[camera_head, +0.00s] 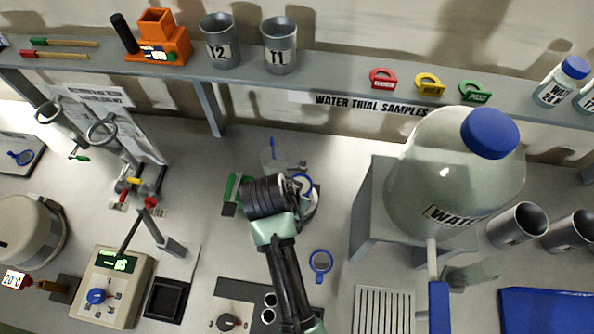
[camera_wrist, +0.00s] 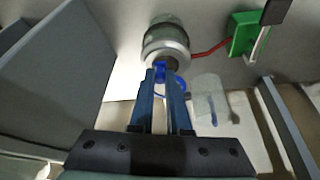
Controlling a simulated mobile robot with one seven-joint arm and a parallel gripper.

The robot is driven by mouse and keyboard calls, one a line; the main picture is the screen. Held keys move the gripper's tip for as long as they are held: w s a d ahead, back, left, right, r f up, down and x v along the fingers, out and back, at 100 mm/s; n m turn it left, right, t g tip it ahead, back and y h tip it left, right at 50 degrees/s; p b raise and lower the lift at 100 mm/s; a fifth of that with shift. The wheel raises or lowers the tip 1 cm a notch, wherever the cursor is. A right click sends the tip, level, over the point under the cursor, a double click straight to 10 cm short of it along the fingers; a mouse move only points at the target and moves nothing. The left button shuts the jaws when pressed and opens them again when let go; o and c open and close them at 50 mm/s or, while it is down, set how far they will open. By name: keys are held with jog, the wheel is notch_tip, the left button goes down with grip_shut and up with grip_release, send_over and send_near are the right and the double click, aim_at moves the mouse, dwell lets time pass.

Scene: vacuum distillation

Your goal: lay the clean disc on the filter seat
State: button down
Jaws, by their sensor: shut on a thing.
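My gripper (camera_wrist: 164,84) is shut on the blue grip of a blue-rimmed disc (camera_head: 302,184). In the wrist view the blue grip (camera_wrist: 160,71) shows between the fingertips, with part of a thin blue rim below it. The filter seat (camera_wrist: 166,50) is a round, pale-rimmed body just beyond the fingertips; in the head view its pale edge (camera_head: 311,207) shows beside my wrist, partly hidden. The disc appears over or at the seat, but I cannot tell whether they touch. Another blue-rimmed disc (camera_head: 320,262) lies on the bench nearer the front.
A large tank (camera_head: 424,187) on a grey stand (camera_head: 370,219) rises right of my arm. A green block (camera_wrist: 243,33) with a red line stands beside the seat. A clear piece with a blue handle (camera_wrist: 209,99) lies nearby. A controller (camera_head: 113,288) stands left.

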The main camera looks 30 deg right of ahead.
jog(key=shift+f, duration=1.6)
jog(key=shift+d+f, duration=0.1)
jog(key=shift+f, duration=0.05)
jog(key=c, duration=0.9)
grip_release()
